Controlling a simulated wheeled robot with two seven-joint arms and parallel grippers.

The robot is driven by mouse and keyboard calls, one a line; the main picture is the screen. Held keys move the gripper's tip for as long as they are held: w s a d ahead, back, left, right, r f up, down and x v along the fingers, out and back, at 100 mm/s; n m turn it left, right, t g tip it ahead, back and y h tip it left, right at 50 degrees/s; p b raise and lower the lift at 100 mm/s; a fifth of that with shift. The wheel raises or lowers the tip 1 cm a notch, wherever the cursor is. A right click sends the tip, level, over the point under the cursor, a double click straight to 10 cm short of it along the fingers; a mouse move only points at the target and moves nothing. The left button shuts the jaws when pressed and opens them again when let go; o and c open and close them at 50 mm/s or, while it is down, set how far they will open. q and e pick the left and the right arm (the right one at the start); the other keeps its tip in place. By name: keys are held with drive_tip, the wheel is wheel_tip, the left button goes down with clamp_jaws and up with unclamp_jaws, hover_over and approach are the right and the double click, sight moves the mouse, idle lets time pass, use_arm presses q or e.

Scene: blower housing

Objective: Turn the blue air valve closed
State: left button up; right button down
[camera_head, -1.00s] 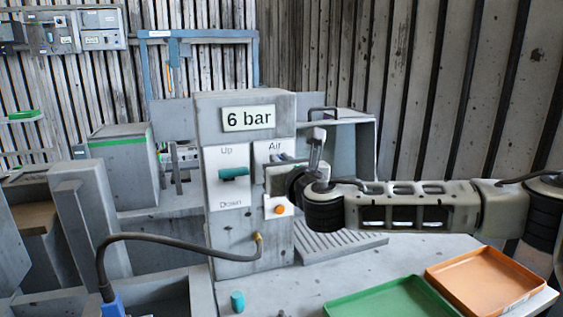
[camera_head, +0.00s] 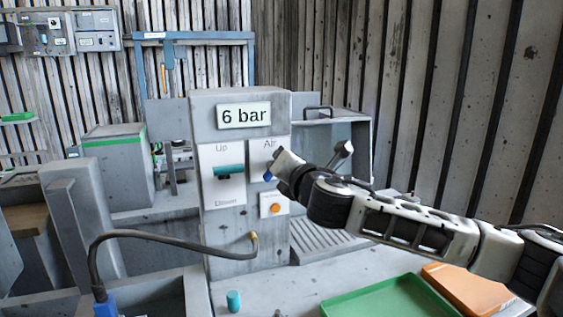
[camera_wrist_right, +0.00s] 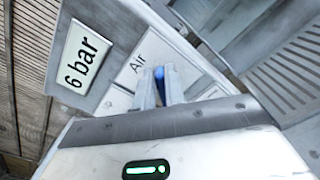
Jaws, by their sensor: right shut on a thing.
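The blue air valve (camera_head: 268,176) is on the front panel of the grey column, under the label "Air". Only a small blue part of it shows below my right gripper (camera_head: 276,166), which covers the rest. In the right wrist view the blue valve (camera_wrist_right: 160,73) sits between the two fingertips of my right gripper (camera_wrist_right: 159,82), which is shut on it. The gripper is tilted, with the wrist rolled relative to the panel. My left gripper is not in view.
A sign (camera_head: 244,115) on the column reads "6 bar". A teal Up/Down lever (camera_head: 228,170) is left of the valve, and an orange button (camera_head: 275,209) is below it. A green tray (camera_head: 385,300) and an orange tray (camera_head: 468,290) lie on the bench at front right. A hose (camera_head: 170,238) arches at left.

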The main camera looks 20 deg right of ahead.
drive_tip(key=shift+d+f+m+b, duration=0.15)
drive_tip(key=shift+f+m, duration=0.2)
drive_tip(key=shift+m, duration=1.3)
drive_tip(key=shift+d+f+m+b, duration=0.2)
drive_tip(key=shift+f+m, duration=0.2)
drive_tip(key=shift+m, duration=1.3)
drive_tip(key=shift+d+f+m+b, duration=0.15)
drive_tip(key=shift+f+m, duration=0.2)
drive_tip(key=shift+m, duration=1.3)
drive_tip(key=c, duration=1.5)
unclamp_jaws()
drive_tip(key=shift+o, duration=0.2)
drive_tip(key=shift+s, duration=0.1)
